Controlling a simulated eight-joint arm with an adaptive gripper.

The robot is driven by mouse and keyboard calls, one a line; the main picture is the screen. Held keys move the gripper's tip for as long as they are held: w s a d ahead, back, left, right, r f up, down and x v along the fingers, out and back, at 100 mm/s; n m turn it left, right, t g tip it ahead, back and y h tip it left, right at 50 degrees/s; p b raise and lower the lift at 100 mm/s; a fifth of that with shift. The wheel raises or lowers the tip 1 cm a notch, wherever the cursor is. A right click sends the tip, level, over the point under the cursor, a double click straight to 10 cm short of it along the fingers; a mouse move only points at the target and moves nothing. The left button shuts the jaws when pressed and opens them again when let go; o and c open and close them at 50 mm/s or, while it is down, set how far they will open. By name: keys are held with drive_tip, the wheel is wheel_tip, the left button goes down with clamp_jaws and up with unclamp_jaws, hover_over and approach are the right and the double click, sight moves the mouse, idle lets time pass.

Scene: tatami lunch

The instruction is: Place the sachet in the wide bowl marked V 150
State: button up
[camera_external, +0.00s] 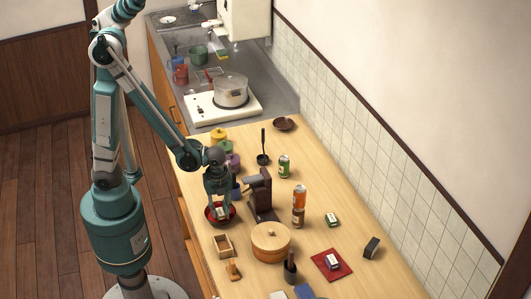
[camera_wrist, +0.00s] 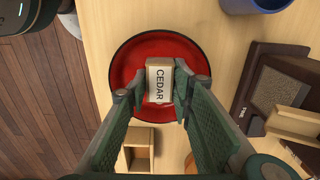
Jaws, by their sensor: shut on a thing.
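A small tan packet with a white label reading CEDAR (camera_wrist: 160,80) is between the fingers of my gripper (camera_wrist: 162,92). I cannot tell for certain that it is the sachet. My gripper (camera_external: 220,206) points down over a wide red bowl (camera_external: 231,217) with a dark rim. In the wrist view the packet lies within the outline of the red bowl (camera_wrist: 126,62). I cannot tell whether it touches the bowl's floor. No V 150 mark is readable. A small brown bowl (camera_external: 284,123) stands farther back.
A dark brown stand (camera_external: 260,196) is close right of the red bowl, and an open wooden box (camera_external: 222,246) is just in front. A round lidded wooden tub (camera_external: 270,244), cans (camera_external: 299,202) and a red mat (camera_external: 321,265) are to the right. A blue cup (camera_wrist: 255,5) is near.

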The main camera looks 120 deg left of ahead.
sight(220, 212)
drive_tip(key=shift+f, duration=0.15)
drive_tip(key=o, duration=0.4)
drive_tip(key=shift+r+p, duration=1.15)
drive_tip(key=shift+r, duration=5)
drive_tip(key=d+r+n+t, duration=0.2)
drive_tip(key=d+r+n, duration=0.1)
drive_tip(key=d+r, duration=0.2)
drive_tip(key=s+d+r+n+t, duration=0.1)
drive_tip(key=d+r+n+t, duration=0.1)
drive_tip(key=d+r, duration=0.3)
drive_tip(key=s+d+r+n+t, duration=0.1)
drive_tip(key=d+r+n+t, duration=0.2)
drive_tip(key=d, duration=0.6)
wheel_tip(220, 212, up, 2)
drive_tip(key=shift+s+r+n, duration=0.1)
drive_tip(key=shift+n, duration=0.4)
